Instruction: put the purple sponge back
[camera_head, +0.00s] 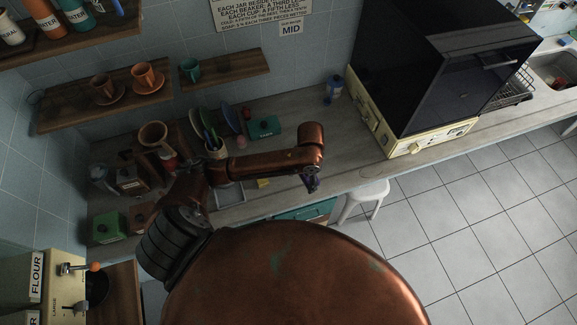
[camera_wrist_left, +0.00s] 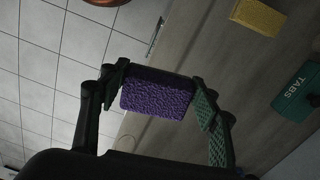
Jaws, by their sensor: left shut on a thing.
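The purple sponge (camera_wrist_left: 157,93) is held between the two fingers of my left gripper (camera_wrist_left: 160,95) in the left wrist view. In the head view my left gripper (camera_head: 312,182) is at the end of the copper arm, by the front edge of the counter, with a small bit of purple showing. Tiled floor and counter show behind the sponge in the wrist view. A yellow sponge (camera_wrist_left: 260,16) lies on the counter, apart from the gripper; it also shows in the head view (camera_head: 263,184). My right gripper is in neither view.
A grey tray (camera_head: 230,195) lies on the counter left of the yellow sponge. A green TABS box (camera_wrist_left: 299,92) stands farther back, also in the head view (camera_head: 264,128). A white stool (camera_head: 366,194) stands before the counter. The counter (camera_head: 340,140) right of the arm is mostly clear.

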